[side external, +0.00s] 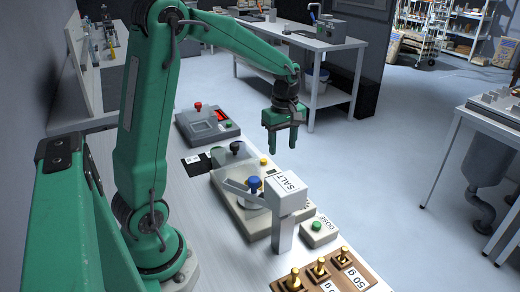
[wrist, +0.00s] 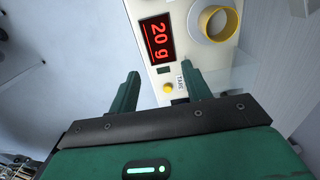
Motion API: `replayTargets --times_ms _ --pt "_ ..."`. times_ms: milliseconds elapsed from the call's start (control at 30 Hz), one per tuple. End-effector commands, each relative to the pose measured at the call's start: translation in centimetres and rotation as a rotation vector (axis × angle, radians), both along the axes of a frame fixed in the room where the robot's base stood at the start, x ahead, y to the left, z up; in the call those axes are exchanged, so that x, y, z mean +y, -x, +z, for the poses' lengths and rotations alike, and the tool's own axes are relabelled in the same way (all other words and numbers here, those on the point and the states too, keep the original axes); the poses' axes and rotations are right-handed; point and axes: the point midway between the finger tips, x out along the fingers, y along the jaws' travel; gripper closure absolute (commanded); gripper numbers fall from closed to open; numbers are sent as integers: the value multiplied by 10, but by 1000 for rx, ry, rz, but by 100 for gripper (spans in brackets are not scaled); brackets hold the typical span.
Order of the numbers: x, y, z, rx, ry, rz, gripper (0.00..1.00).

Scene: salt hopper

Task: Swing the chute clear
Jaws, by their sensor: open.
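The white hopper box marked SALT (side external: 287,192) stands on a post beside the scale (side external: 240,212). A pale arm that looks like the chute (side external: 236,187) reaches left from it over the scale, with a blue knob (side external: 254,182) near it. I cannot clearly make out the chute in the wrist view. My gripper (side external: 283,150) is open and empty, pointing down beyond the hopper and apart from it. In the wrist view its fingers (wrist: 160,92) are spread near the scale's yellow button (wrist: 168,88). The scale's display (wrist: 157,40) reads 20 g.
A yellow-rimmed round thing (wrist: 215,22) sits by the display. A DOSE box (side external: 318,232) with a green button stands right of the hopper. Brass weights (side external: 320,268) stand in a wooden block in front. A grey box with a red button (side external: 207,127) lies behind the scale.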

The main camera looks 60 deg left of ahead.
Motion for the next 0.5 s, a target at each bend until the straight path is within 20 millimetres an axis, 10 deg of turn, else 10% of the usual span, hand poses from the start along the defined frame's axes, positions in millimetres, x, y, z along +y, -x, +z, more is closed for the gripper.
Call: replayTargets --times_ms 500 --pt "0 0 -46 0 0 -1 52"
